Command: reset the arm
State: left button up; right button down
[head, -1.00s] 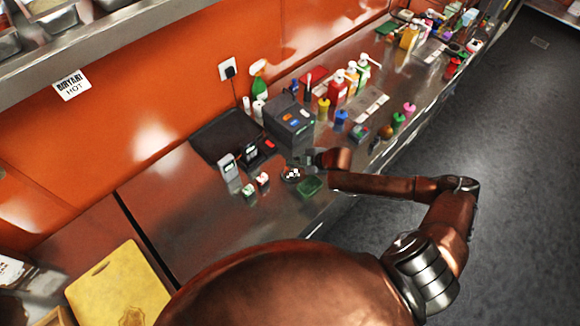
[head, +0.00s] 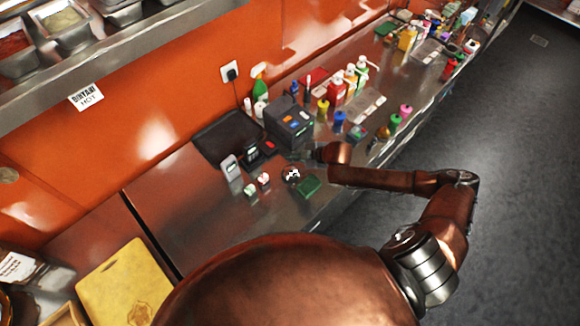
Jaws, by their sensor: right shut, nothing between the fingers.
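My right arm reaches from the lower right over the steel counter (head: 190,215). Its gripper (head: 313,155) is small and dark at the end of the copper wrist, beside the dark register-like box. It is shut and holds nothing. Below the gripper are a dark round item with a black-and-white top (head: 292,174) and a green dish (head: 309,187); I cannot tell the exact gap to them. My left gripper is out of view.
A grey register-like box (head: 289,124), a card reader (head: 231,167) and two small dice-like items (head: 250,189) stand nearby. Several bottles (head: 337,92) line the counter behind. A yellow board (head: 125,285) lies at lower left. Open floor (head: 510,200) is at right.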

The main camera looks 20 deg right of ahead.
dwell(0.7)
jog(key=s+a+f+m, duration=0.2)
jog(key=s+a+m, duration=0.3)
jog(key=s+a, duration=0.4)
jog(key=s+d+m+g+h, duration=0.25)
jog(key=s+d+m, duration=0.25)
jog(key=s+d, duration=0.5)
jog(key=s+d+m+g+h, duration=0.25)
jog(key=s+d+m, duration=0.3)
jog(key=s, duration=0.85)
notch_tip(320, 180, down, 38)
jog(key=a+r+n+b, duration=0.1)
jog(key=b, duration=0.8)
jog(key=s+f+g+b, duration=0.1)
jog(key=s+f+b, duration=0.2)
jog(key=s+f, duration=0.7)
jog(key=s+f+b, duration=0.4)
jog(key=s+f, duration=0.7)
jog(key=f, duration=0.6)
jog(key=shift+a+f+n+g, duration=0.15)
jog(key=shift+n+g, duration=0.2)
jog(key=shift+g, duration=0.05)
